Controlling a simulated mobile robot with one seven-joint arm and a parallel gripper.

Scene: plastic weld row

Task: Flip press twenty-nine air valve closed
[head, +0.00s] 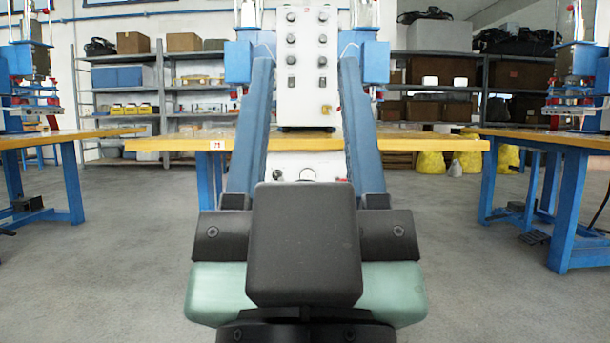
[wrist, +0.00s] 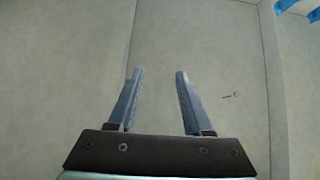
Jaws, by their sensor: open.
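The press with a white control panel (head: 306,75) stands on the yellow-topped bench (head: 170,144) straight ahead. A small tag with red marks (head: 217,144) is on the bench's front edge; I cannot read its number. A small yellow part (head: 325,110) sits low on the panel. A white unit with round parts (head: 300,164) shows below the bench top. I cannot tell which part is the air valve. My gripper (head: 305,58) points forward, open and empty, its blue fingers in front of the press's sides.
Benches with presses stand at the left (head: 60,136) and right (head: 560,142). Shelves with boxes (head: 440,75) line the back. Yellow bags (head: 430,161) lie on the floor behind. Grey floor (head: 130,240) is clear on both sides of my gripper.

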